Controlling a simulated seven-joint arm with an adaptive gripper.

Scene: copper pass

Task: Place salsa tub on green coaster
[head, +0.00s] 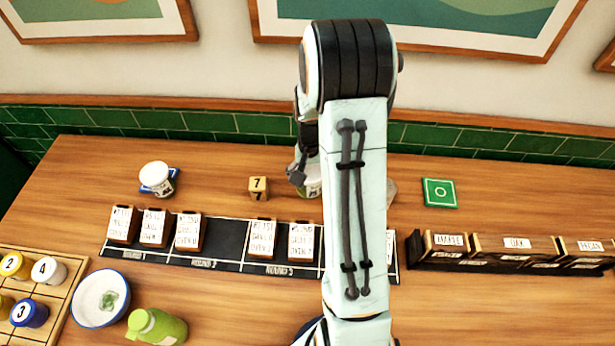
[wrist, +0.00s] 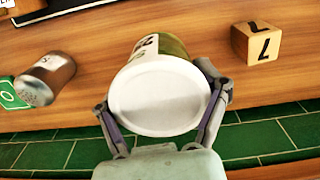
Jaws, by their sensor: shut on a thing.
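A tub with a white lid and a green label (wrist: 158,99) is between the two fingers of my gripper (wrist: 163,100), which is shut on it. I take it for the salsa tub; its lettering is not readable. In the head view the tub (head: 312,184) is mostly hidden behind my arm, and I cannot tell whether it touches the table.
A brown can with a grey top (wrist: 46,79) stands between the tub and the green coaster. A wooden cube marked 7 (head: 258,187) is left of the tub. Another white-lidded tub (head: 156,175) sits on a blue coaster (head: 146,188). A dark card rack (head: 510,262) is front right.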

